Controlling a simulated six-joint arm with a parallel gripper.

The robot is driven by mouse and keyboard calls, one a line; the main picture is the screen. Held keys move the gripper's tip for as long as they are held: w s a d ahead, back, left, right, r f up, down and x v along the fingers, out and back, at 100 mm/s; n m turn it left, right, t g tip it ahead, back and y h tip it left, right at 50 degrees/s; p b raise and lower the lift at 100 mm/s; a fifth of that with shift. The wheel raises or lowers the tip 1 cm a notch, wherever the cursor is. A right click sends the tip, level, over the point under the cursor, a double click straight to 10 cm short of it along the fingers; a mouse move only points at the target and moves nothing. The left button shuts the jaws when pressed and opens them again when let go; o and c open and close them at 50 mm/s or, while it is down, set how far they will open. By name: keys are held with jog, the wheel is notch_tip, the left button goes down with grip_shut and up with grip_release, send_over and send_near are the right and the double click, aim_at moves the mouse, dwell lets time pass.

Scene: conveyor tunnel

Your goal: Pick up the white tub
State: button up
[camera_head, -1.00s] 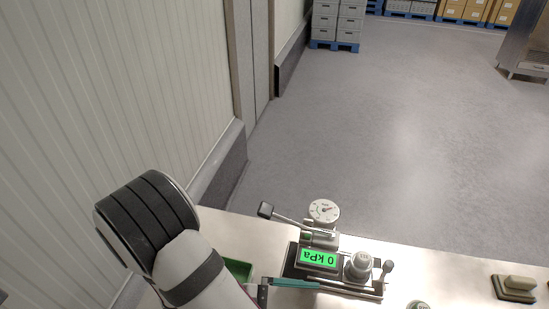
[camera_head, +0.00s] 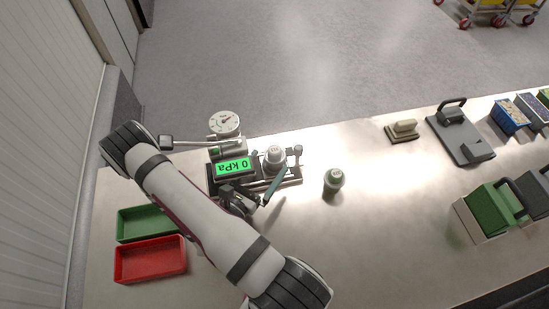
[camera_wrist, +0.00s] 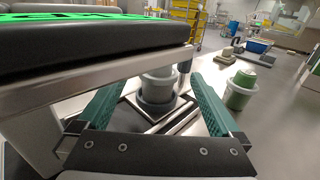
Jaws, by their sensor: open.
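The white tub (camera_head: 274,158) is pale grey-white with a lid and stands upright in a dark round seat on the gauge device. My gripper (camera_head: 274,184) is open just in front of the device, its teal finger reaching close to the tub. In the wrist view the tub (camera_wrist: 158,88) shows beyond and between my two teal fingers, with its upper part cut off by the device's dark housing. I see no contact between the fingers and the tub.
The device's green-lit display (camera_head: 234,167) reads 0 kPa, with a dial gauge (camera_head: 224,123) and lever behind it. A green tub (camera_head: 333,182) stands to the right. Green (camera_head: 150,222) and red trays (camera_head: 150,260) lie left. The middle front table is clear.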

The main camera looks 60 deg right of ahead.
aim_at(271, 155)
jog(key=d, duration=0.3)
jog(key=shift+d, duration=0.1)
jog(key=c, duration=1.4)
jog(key=shift+r, duration=0.85)
jog(key=a, duration=1.8)
jog(key=shift+a, duration=0.1)
jog(key=o, duration=0.7)
grip_shut()
